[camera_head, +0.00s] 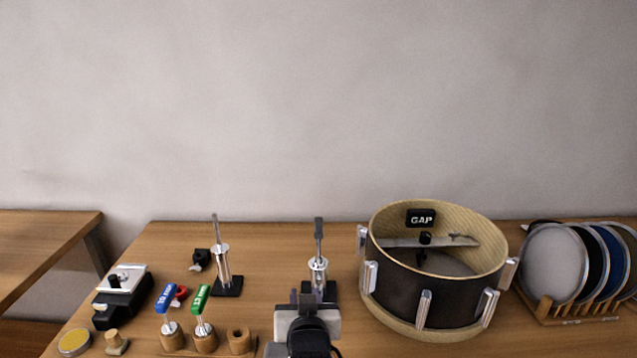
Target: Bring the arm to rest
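The end of my arm with my gripper (306,324) shows at the bottom middle of the head view as a pale grey and black block. It is seen from behind, in front of a metal stand with an upright rod (318,266) on a black base. My gripper's fingertips are hidden or too small to make out, so I cannot tell whether they are open or hold anything.
A drum shell (420,298) with a "GAP" label stands right of my arm. A wooden rack (575,318) of round pads is far right. Left are a second metal stand (222,268), blue-handled (166,300) and green-handled (200,299) tools, a black device (122,303) and a yellow-topped tin (74,342).

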